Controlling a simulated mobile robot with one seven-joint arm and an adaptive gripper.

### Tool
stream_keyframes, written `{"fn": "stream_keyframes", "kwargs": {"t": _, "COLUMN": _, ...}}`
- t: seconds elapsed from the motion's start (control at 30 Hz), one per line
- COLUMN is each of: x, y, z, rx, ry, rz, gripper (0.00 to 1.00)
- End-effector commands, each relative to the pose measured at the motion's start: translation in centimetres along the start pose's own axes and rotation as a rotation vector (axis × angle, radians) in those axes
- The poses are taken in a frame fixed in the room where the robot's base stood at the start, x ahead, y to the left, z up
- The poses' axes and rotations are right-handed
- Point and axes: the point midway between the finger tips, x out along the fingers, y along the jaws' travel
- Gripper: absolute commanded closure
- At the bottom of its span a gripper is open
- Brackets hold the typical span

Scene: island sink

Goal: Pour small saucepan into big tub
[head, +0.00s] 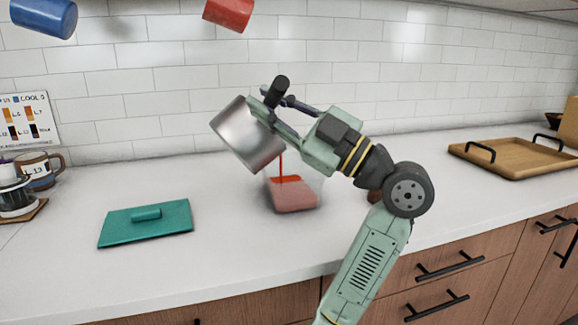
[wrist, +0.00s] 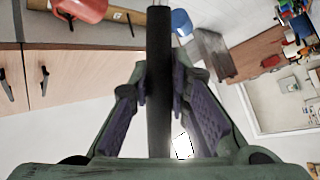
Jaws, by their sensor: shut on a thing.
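The small saucepan (head: 243,137) is a shiny metal pot, tilted in the air above the counter. A thin red stream (head: 282,165) falls from it into the big tub (head: 293,197), a clear container on the counter with red liquid in its lower part. My gripper (head: 275,112) is shut on the saucepan's dark handle, above the tub. The handle (wrist: 159,80) also runs between the two fingers in the wrist view. The inside of the saucepan is hidden.
A teal lid (head: 146,222) lies on the counter to the left. Mugs (head: 38,170) stand at the far left. A wooden tray (head: 515,158) with black handles lies at the right. Blue (head: 45,17) and red (head: 229,13) cups hang above. The counter's front middle is clear.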

Motion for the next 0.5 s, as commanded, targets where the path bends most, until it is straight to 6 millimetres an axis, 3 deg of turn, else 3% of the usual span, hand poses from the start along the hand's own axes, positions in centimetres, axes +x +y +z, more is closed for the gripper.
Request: {"fn": "stream_keyframes", "kwargs": {"t": 0.5, "x": -0.38, "y": 0.46, "z": 0.16, "rx": 0.033, "ry": 0.012, "rz": 0.034, "gripper": 1.0}}
